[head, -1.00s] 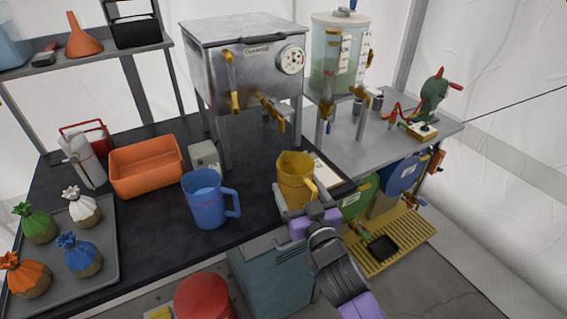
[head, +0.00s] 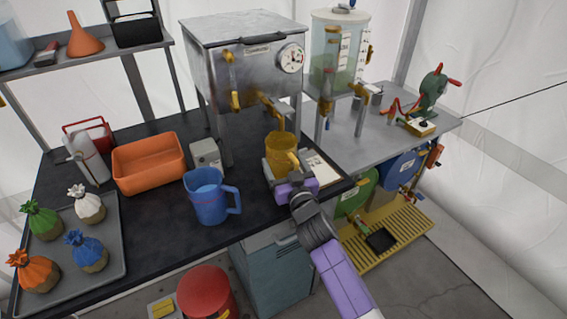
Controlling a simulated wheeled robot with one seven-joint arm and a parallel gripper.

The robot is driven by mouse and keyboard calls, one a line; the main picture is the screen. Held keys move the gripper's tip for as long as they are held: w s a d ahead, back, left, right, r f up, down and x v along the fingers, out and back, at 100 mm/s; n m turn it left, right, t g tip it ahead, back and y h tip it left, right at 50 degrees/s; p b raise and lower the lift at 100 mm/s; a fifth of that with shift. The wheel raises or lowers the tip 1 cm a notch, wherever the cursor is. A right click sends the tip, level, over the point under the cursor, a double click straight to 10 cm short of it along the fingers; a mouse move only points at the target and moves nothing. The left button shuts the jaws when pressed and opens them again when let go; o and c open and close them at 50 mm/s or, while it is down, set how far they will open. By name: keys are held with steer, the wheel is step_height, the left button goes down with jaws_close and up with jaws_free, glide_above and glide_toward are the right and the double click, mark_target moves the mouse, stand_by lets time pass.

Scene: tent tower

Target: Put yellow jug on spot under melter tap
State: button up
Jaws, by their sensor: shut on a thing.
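The yellow jug (head: 281,152) is in my gripper (head: 290,182), which is shut on its handle side. The jug is upright near the right part of the black bench, just below and in front of the melter. I cannot tell whether its base touches the bench. The melter (head: 246,75) is a grey metal box on legs with a dial. Its yellow tap (head: 270,108) is just above the jug; another yellow tap (head: 234,98) is further left. The spot under the tap is hidden or not distinguishable.
A blue jug (head: 209,196) stands left of my gripper on the black bench (head: 165,224). A small grey box (head: 206,155) and an orange bin (head: 148,162) are further left. A white sheet (head: 322,168) lies right of the jug. A clear tank (head: 338,55) stands behind right.

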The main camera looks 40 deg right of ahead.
steer(key=o, duration=1.6)
steer(key=shift+c, duration=0.2)
steer(key=b+v, duration=0.3)
steer(key=v, duration=0.8)
steer(key=s+a+f+n+y, duration=0.2)
steer(key=s+a+f+y, duration=0.1)
steer(key=s+a, duration=0.45)
steer(key=s+a+f+n+y, duration=0.1)
steer(key=s+a+f+y, duration=0.1)
steer(key=s+a, duration=0.5)
steer(key=s+a+r+n+y, duration=0.1)
steer(key=s+a+r, duration=0.1)
steer(key=s, duration=0.6)
steer(key=s+a+r+n+g+y, duration=0.1)
steer(key=s+a+r+y, duration=0.1)
steer(key=s, duration=0.6)
steer(key=shift+a, duration=0.6)
